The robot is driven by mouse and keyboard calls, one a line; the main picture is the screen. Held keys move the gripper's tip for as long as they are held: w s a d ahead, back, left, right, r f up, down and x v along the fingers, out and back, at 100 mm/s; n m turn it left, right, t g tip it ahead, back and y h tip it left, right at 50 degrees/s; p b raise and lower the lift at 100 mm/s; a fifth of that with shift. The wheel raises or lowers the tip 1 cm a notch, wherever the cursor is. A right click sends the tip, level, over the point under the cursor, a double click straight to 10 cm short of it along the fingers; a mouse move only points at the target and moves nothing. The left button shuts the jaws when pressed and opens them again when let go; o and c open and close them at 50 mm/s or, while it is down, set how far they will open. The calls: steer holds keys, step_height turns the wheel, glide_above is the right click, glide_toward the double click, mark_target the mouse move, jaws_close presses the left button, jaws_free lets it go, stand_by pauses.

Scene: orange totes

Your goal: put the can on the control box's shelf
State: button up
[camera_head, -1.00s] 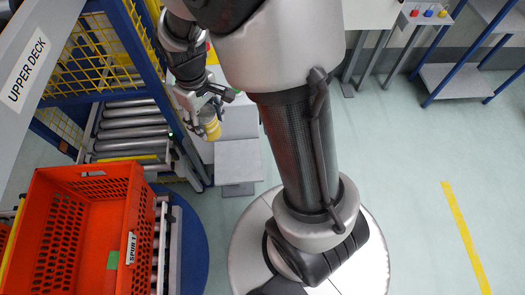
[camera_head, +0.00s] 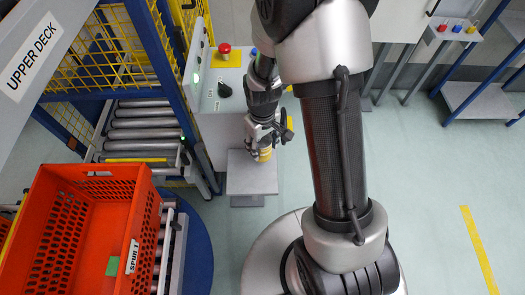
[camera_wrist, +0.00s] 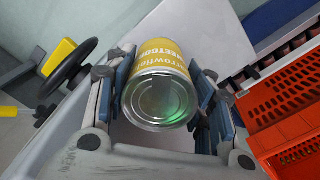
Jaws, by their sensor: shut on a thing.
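My gripper (camera_head: 262,143) is shut on a yellow-labelled can (camera_head: 265,154). In the wrist view, the can (camera_wrist: 160,95) sits between the two finger pads, with its bare metal end toward the camera. The control box (camera_head: 212,100) is pale, with a red button and a dark knob on top. Its grey shelf (camera_head: 252,180) juts out at the front. In the head view the can appears over the shelf's far right part; I cannot tell whether it touches. The shelf plate (camera_wrist: 190,30) also shows behind the can in the wrist view.
An orange tote (camera_head: 75,230) stands on rollers at the left. A blue frame with yellow mesh (camera_head: 110,50) and a roller conveyor (camera_head: 140,125) are left of the control box. The shelf's visible top is clear. Open floor lies to the right.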

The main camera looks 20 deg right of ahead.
steer(key=shift+f+b, duration=0.5)
steer(key=shift+f, duration=1.3)
steer(key=shift+f, duration=0.15)
steer(key=o, duration=1)
